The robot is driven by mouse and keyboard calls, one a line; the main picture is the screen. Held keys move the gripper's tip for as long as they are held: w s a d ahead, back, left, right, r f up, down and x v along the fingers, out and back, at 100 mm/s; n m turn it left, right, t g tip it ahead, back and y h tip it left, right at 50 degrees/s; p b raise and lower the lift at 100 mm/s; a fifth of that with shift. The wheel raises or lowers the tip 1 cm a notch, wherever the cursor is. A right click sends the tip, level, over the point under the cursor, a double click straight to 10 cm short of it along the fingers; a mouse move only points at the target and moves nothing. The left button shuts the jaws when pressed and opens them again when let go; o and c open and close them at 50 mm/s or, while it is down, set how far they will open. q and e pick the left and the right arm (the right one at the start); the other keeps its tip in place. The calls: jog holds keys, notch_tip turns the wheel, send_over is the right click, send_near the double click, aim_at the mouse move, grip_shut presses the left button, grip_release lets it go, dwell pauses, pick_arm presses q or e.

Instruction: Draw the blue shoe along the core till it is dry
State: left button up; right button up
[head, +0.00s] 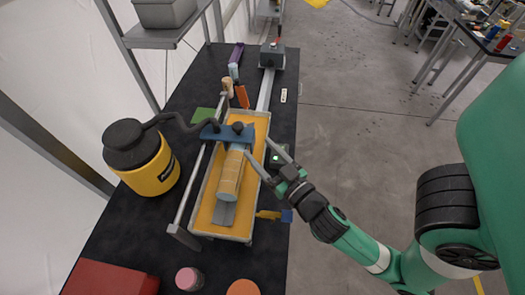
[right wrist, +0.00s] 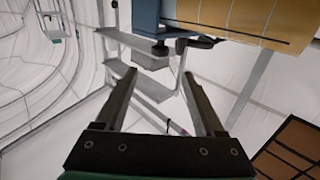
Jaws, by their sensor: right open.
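The blue shoe (head: 213,132) sits across the far end of the tan, lined core (head: 230,178), with a black hose joined to its left side and a dark knob on top. The core lies lengthwise in an orange-lined tray (head: 204,211). My right gripper (head: 256,148) is open and empty, its fingers pointing toward the right end of the shoe; contact cannot be told. In the right wrist view the shoe (right wrist: 146,14) and core (right wrist: 255,17) show at the top, beyond the spread fingers (right wrist: 164,98). My left gripper is not in view.
A yellow vacuum (head: 150,170) with a black lid stands left of the tray. A metal rail (head: 195,195) runs along the tray's left side. A red box (head: 108,280) and a pink-topped jar (head: 188,279) are at the near end. Open floor lies right of the table.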

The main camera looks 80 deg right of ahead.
aim_at(241, 130)
jog(key=n, duration=1.7)
jog(key=shift+w+d+f+h+p, duration=0.1)
jog(key=shift+w+d+h+p, duration=0.1)
jog(key=shift+h+p, duration=0.15)
jog(key=n+p, duration=0.4)
jog(key=n, duration=1)
jog(key=shift+w+f, duration=0.1)
jog(key=w+d+n+p, duration=0.1)
jog(key=w+d+p, duration=0.1)
jog(key=w+d+n+p, duration=0.2)
jog(key=w, duration=0.1)
jog(key=w+d+n+p, duration=0.2)
jog(key=w+d+p, duration=0.1)
jog(key=shift+w, duration=0.25)
